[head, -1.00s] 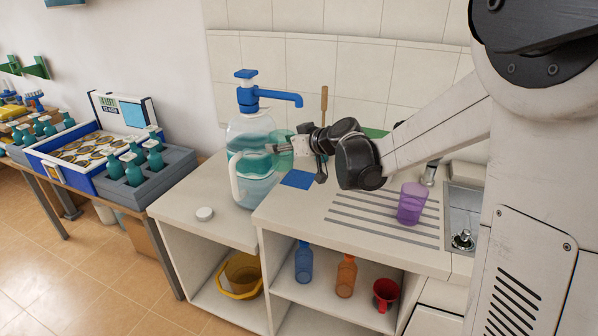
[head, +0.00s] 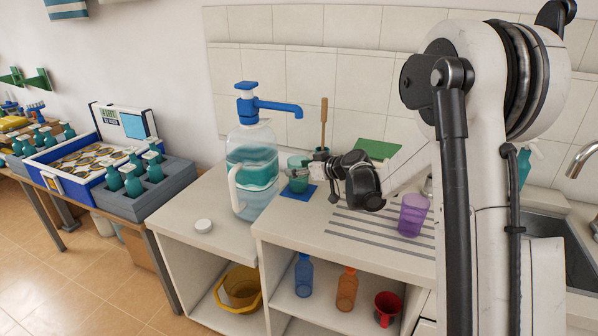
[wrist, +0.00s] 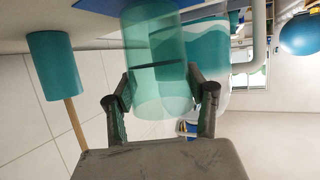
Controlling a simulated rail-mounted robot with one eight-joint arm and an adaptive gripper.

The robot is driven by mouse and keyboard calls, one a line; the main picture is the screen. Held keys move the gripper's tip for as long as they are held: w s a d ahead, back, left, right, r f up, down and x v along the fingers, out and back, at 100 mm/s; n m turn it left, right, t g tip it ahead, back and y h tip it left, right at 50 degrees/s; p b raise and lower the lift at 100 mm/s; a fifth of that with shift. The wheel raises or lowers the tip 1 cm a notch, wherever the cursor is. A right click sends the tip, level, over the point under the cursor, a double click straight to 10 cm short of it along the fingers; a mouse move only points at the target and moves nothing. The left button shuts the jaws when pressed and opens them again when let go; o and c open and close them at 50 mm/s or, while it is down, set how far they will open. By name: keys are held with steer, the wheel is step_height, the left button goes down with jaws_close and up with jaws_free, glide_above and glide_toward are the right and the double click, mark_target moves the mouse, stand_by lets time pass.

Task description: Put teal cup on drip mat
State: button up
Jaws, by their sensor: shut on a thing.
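The translucent teal cup (head: 296,174) is upright at the left end of the counter, over the blue drip mat (head: 313,190). In the wrist view, which is upside down, the cup (wrist: 156,62) sits between my two fingers and its base end meets the blue mat (wrist: 92,14). I cannot tell whether the base touches the mat or hovers just above it. My gripper (head: 298,174) is shut on the cup's side; it also shows in the wrist view (wrist: 160,100). The cup and gripper hide part of the mat.
A large water jug (head: 250,170) with a blue pump stands close to the left of the cup. A teal holder with a wooden-handled brush (head: 323,130) stands behind. A purple cup (head: 412,215) sits on the grooved drainer to the right. A white lid (head: 203,226) lies front left.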

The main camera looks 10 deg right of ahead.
steer(key=shift+f, duration=0.3)
steer(key=shift+f, duration=0.1)
steer(key=shift+f, duration=0.1)
steer(key=o, duration=1)
